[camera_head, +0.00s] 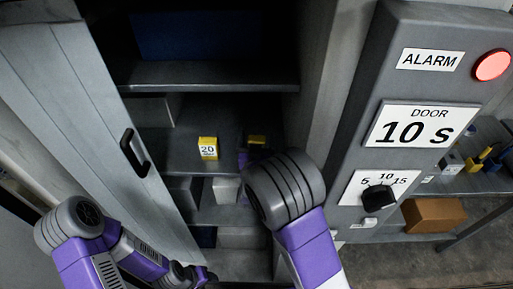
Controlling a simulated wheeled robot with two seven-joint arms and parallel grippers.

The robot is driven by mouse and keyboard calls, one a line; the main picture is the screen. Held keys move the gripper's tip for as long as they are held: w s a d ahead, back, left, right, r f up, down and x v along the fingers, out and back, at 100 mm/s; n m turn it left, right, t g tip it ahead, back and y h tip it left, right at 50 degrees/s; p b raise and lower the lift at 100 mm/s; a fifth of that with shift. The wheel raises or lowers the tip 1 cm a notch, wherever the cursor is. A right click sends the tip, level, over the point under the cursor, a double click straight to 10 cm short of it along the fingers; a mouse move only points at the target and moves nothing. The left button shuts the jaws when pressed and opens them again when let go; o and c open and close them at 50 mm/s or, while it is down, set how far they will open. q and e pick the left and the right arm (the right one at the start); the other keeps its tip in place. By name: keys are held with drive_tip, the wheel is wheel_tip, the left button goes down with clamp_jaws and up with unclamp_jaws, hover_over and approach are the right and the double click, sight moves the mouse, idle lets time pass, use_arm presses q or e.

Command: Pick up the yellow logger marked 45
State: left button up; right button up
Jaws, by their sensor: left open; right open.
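A yellow logger (257,140) sits at the right of the middle shelf inside the open cabinet. It is partly hidden behind my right arm, and its marking cannot be read. A second yellow logger (208,148), with a white label reading 20, stands to its left on the same shelf. My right arm reaches into the cabinet, and its big grey joint hides most of my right gripper. A small purple part of it (243,158) shows just below the unread logger; contact cannot be made out. My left arm is low at the left, with its gripper's fingers out of sight.
The cabinet door (85,95) with a black handle stands open at the left. A grey panel (345,225) at the right has a lit red ALARM lamp (492,65), a "DOOR 10 S" sign (420,125) and a black knob (378,197). A brown box (432,214) is beyond it.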

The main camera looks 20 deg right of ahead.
drive_tip(key=shift+w+d, duration=0.1)
drive_tip(key=shift+w, duration=0.1)
drive_tip(key=c, duration=1.1)
drive_tip(key=shift+r, duration=0.15)
